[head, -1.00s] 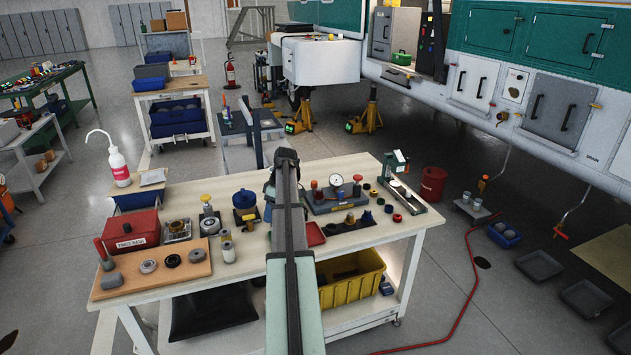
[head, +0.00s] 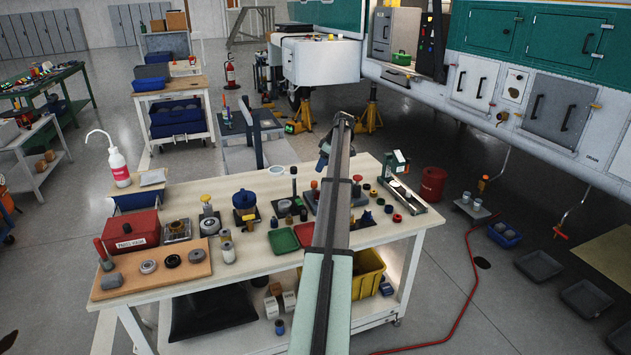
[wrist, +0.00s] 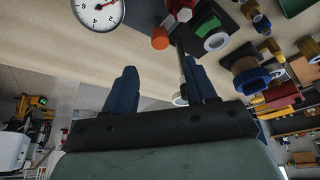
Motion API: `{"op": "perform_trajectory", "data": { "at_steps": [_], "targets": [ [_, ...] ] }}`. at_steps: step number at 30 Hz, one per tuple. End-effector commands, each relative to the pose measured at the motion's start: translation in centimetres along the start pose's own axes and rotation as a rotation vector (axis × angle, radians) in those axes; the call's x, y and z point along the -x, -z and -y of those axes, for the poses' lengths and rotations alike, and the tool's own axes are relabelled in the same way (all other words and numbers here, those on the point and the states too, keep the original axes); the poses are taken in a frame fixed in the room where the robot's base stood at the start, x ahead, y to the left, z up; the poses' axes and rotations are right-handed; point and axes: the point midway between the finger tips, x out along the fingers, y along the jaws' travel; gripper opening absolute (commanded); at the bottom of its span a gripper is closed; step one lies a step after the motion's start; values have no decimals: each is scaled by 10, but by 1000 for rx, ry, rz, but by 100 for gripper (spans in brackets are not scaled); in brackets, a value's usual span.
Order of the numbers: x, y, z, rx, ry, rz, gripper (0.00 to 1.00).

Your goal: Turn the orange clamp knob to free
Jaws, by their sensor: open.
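The orange knob (wrist: 160,38) shows in the wrist view, just beyond and between my fingertips, apart from them. In the head view, a small orange-red knob (head: 314,184) stands on the bench just left of my arm and looks like the same one. A white dial gauge (wrist: 97,10) with a red needle is beside it in the wrist view; my arm hides the gauge in the head view. My gripper (wrist: 163,68) is open, its two blue fingers apart with nothing held. In the head view my gripper (head: 325,155) is above the bench's back edge, partly hidden.
Green (head: 283,241) and red (head: 304,234) trays lie near the bench front. A blue-topped pot (head: 244,201) stands left; a cased kit (head: 402,194) lies right.

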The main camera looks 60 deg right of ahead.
Motion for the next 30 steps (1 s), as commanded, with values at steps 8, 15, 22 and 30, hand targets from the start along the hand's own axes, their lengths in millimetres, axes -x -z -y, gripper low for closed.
{"op": "perform_trajectory", "data": {
  "at_steps": [8,15,22,30],
  "targets": [
    [-51,0,0,-1,3,1,56],
    [-81,0,0,-1,2,1,56],
    [-93,0,0,0,0,0,56],
    [-94,0,1,0,0,0,56]
  ]
}}
